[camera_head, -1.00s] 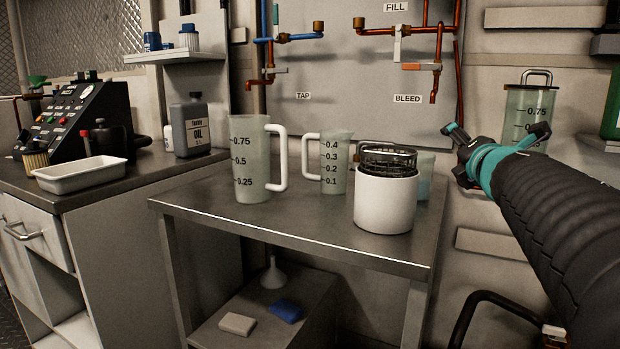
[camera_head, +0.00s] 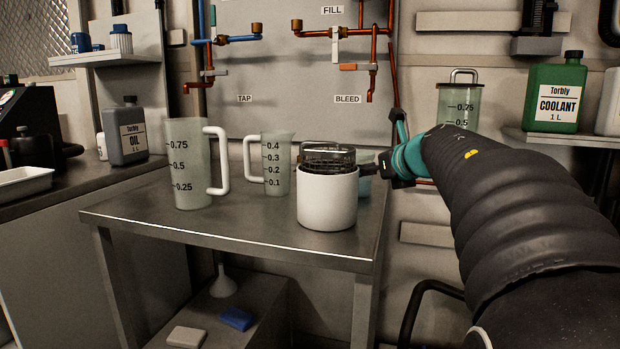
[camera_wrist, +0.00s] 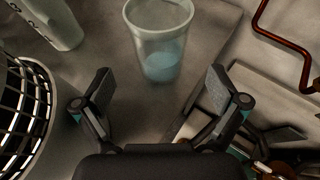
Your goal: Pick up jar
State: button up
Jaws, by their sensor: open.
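A translucent jar (camera_wrist: 160,50) with blue liquid in its lower part stands upright on the metal table. In the head view the same jar (camera_head: 365,182) is mostly hidden behind a white canister (camera_head: 327,202). My gripper (camera_wrist: 158,88) is open and empty, with its two fingers spread on either side of the jar's line in the wrist view. The jar is beyond the fingertips, and no contact shows. In the head view my gripper (camera_head: 388,166) is just right of the canister and jar, partly hidden by my arm.
The canister's wire basket (camera_wrist: 25,115) is close on the left in the wrist view. Two measuring jugs, a large one (camera_head: 190,165) and a small one (camera_head: 272,163), stand on the table (camera_head: 240,238). A copper pipe (camera_wrist: 285,40) runs along the wall at right.

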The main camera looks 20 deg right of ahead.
aim_at(365, 190)
jog(key=shift+b+x, duration=0.35)
jog(key=shift+x, duration=3.3)
jog(key=shift+s+f, duration=0.1)
jog(key=c, duration=1.4)
jog(key=shift+c, duration=0.2)
